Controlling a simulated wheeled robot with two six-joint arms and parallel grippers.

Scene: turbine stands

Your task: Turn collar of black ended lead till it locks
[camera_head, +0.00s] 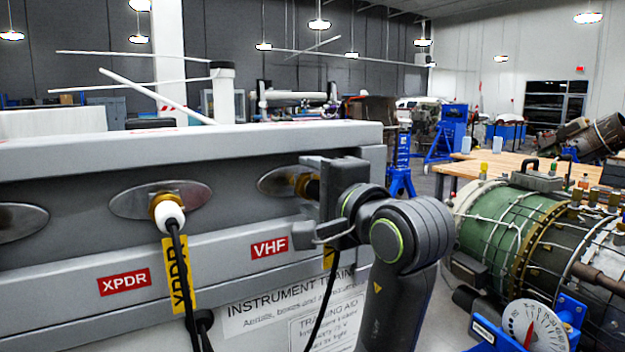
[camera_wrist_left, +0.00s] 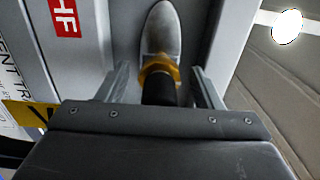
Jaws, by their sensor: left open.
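The black ended lead's black plug (camera_wrist_left: 158,91) sits at the gold VHF connector (camera_wrist_left: 157,66) on the grey panel in the left wrist view. In the head view the black end (camera_head: 313,188) is mostly hidden behind my left gripper (camera_head: 306,184). Its black cable hangs below. My left gripper (camera_wrist_left: 160,78) is open, with one finger on each side of the plug and visible gaps to it. I cannot tell whether the collar is locked. My right gripper is in neither view.
A white ended lead (camera_head: 169,215) is at the XPDR connector to the left, its cable hanging with a yellow tag (camera_head: 178,270). A green turbine (camera_head: 492,222) with a dial gauge (camera_head: 535,328) stands at right.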

